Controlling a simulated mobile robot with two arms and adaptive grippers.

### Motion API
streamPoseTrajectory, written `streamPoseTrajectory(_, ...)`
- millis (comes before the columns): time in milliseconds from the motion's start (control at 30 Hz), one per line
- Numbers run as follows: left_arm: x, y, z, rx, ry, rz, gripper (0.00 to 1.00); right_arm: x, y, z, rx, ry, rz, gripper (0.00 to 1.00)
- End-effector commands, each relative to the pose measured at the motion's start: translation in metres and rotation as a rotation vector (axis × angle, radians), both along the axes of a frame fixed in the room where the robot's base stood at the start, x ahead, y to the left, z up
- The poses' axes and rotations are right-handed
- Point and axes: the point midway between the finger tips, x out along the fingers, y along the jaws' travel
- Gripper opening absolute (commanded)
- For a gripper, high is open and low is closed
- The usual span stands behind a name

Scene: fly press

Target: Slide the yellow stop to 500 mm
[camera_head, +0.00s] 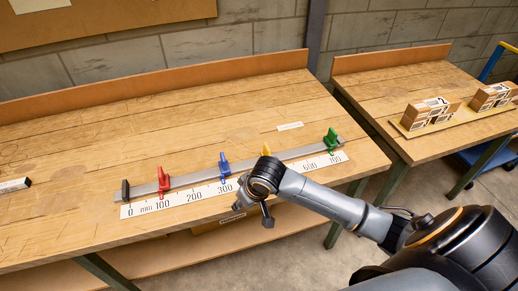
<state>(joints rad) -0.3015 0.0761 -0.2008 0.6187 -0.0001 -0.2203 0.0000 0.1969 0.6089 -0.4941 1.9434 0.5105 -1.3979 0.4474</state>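The yellow stop (266,150) sits on the grey rail (200,179), between the blue stop and the green stop. Only its upper part shows; its lower end is hidden behind my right arm. My arm covers the marks around 400 and 500, so the yellow stop's exact reading cannot be told. My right gripper (253,213) is in front of the scale near the table's front edge, its fingers apart and empty. My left gripper is out of view.
A red stop (163,181) stands near 100, a blue stop (224,164) near 300, and a green stop (331,138) near 700. A black end block (125,190) is at 0. A blank white label (290,126) lies behind the rail. Boxes (430,113) stand on the right table.

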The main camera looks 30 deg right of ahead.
Motion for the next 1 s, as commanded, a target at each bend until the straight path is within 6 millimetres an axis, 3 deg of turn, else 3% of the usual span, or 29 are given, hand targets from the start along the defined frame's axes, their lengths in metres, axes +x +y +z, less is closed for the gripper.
streamPoseTrajectory(167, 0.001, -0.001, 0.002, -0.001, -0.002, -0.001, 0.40, 0.036, -0.038, 0.040, -0.031, -0.007, -0.077, 0.34)
streamPoseTrajectory(300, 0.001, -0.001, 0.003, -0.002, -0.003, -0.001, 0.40, 0.063, -0.084, 0.084, -0.053, -0.002, -0.200, 0.34)
streamPoseTrajectory(400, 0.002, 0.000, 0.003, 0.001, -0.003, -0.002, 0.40, 0.073, -0.116, 0.113, -0.055, 0.003, -0.298, 0.34)
streamPoseTrajectory(533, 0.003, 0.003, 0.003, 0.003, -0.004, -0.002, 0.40, 0.078, -0.141, 0.138, -0.050, 0.005, -0.386, 0.34)
streamPoseTrajectory(733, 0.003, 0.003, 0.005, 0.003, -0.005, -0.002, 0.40, 0.082, -0.151, 0.140, -0.043, 0.012, -0.421, 0.34)
streamPoseTrajectory(1000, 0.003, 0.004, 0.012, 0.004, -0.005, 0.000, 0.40, 0.099, -0.155, 0.095, -0.045, 0.012, -0.421, 0.34)
